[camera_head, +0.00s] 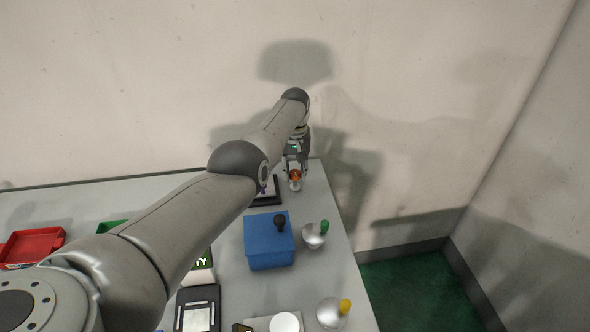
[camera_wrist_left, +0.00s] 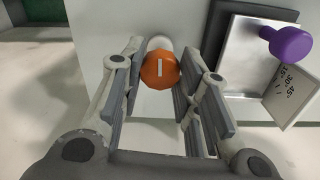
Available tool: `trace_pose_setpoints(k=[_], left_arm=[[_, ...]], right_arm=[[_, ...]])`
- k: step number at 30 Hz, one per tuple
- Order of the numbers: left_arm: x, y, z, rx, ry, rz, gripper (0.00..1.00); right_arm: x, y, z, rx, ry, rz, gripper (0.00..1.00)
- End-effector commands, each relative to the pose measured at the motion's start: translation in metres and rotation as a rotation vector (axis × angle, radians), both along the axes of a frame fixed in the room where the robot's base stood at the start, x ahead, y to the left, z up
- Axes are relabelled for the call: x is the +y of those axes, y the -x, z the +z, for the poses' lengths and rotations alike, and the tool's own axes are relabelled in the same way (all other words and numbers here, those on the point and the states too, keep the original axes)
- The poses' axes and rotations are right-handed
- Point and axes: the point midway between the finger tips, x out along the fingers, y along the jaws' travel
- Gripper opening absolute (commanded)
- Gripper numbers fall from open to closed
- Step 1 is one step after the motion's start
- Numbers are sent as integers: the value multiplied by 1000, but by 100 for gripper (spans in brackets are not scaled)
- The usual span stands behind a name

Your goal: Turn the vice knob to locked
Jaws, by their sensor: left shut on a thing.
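The orange vice knob (camera_wrist_left: 160,69) with a pale line mark sits between the fingers of my left gripper (camera_wrist_left: 158,80) in the left wrist view. The pale mark runs nearly upright in that view. The left gripper is shut on the knob. In the head view the left gripper (camera_head: 295,172) reaches down at the far right corner of the table, and the orange knob (camera_head: 295,176) shows at its tips. The vice body is mostly hidden. My right gripper is not in view.
Beside the knob is a dark-framed plate (camera_wrist_left: 242,60) with a purple knob (camera_wrist_left: 287,43) and a marked card (camera_wrist_left: 290,92). A blue box (camera_head: 262,245) with a black knob stands nearer, next to a silver bowl with a green knob (camera_head: 324,227). The wall is close behind.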

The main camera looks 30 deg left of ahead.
Motion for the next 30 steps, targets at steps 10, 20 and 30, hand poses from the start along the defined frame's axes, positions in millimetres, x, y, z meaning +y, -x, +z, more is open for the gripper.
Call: trace_pose_setpoints(k=[10,20,30], left_arm=[[1,-1,1,-2,-1,-327,6],[0,-1,1,-2,-1,-640,6],[0,-1,1,-2,-2,-963,6]], right_arm=[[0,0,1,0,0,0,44],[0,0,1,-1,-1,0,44],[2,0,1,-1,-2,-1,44]])
